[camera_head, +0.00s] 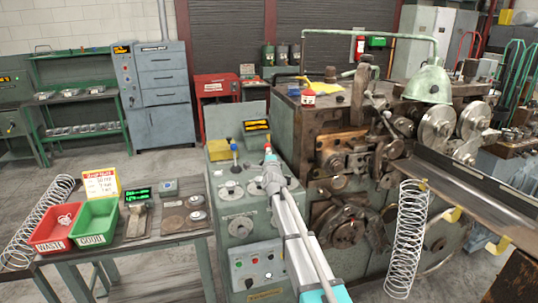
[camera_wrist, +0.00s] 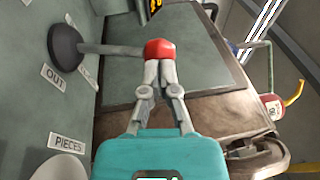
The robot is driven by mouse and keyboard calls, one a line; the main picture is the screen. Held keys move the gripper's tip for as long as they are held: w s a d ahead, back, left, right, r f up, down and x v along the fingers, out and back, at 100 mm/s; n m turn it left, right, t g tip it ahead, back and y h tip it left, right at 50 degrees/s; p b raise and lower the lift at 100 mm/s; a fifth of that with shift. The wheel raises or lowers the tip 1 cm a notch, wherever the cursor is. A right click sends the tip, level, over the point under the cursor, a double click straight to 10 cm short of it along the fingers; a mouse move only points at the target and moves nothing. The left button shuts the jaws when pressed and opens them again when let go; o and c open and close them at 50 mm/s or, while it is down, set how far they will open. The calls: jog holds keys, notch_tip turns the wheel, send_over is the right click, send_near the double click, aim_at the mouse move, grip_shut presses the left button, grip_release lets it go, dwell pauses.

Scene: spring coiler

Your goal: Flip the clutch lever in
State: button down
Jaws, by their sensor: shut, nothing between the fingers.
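The clutch lever has a red ball knob (camera_wrist: 160,50), a grey shaft and a dark round hub (camera_wrist: 65,47) on the green machine panel. Its shaft runs from the hub to the right in the wrist view. An "OUT" label (camera_wrist: 53,76) sits below the hub, with a second, partly hidden label beside it. My gripper (camera_wrist: 158,68) is shut and empty, its fingertips right at the knob; whether they touch it I cannot tell. In the head view, my gripper (camera_head: 269,162) is over the console, and a small red spot of the knob (camera_head: 268,148) shows beyond it.
The oily spring coiler (camera_head: 345,180) stands right of the console (camera_head: 235,215). A table at left bears a red bin (camera_head: 60,228) and a green bin (camera_head: 97,222). A "PIECES" label (camera_wrist: 70,143) is on the panel.

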aim_at(267, 145)
jog(key=shift+w+r, duration=0.1)
jog(key=shift+r, duration=0.05)
jog(key=shift+w+a+r+p, duration=0.2)
jog(key=shift+w+r+p, duration=0.2)
jog(key=shift+w, duration=0.25)
jog(key=shift+w+a+r+p, duration=0.2)
jog(key=shift+w+r+p, duration=0.1)
jog(key=shift+w+p, duration=0.25)
jog(key=shift+w+a+r+p, duration=0.15)
jog(key=shift+w+a, duration=0.1)
jog(key=shift+w, duration=0.7)
jog(key=shift+w+a+r+p, duration=0.15)
jog(key=shift+w+a, duration=0.15)
jog(key=shift+w, duration=0.6)
jog(key=shift+w+a+r, duration=0.15)
jog(key=shift+w+a, duration=0.1)
jog(key=shift+w, duration=0.7)
jog(key=shift+s+r, duration=0.1)
jog(key=shift+r, duration=0.05)
jog(key=s+r+p, duration=0.7)
jog(key=s, duration=0.5)
jog(key=shift+d, duration=0.35)
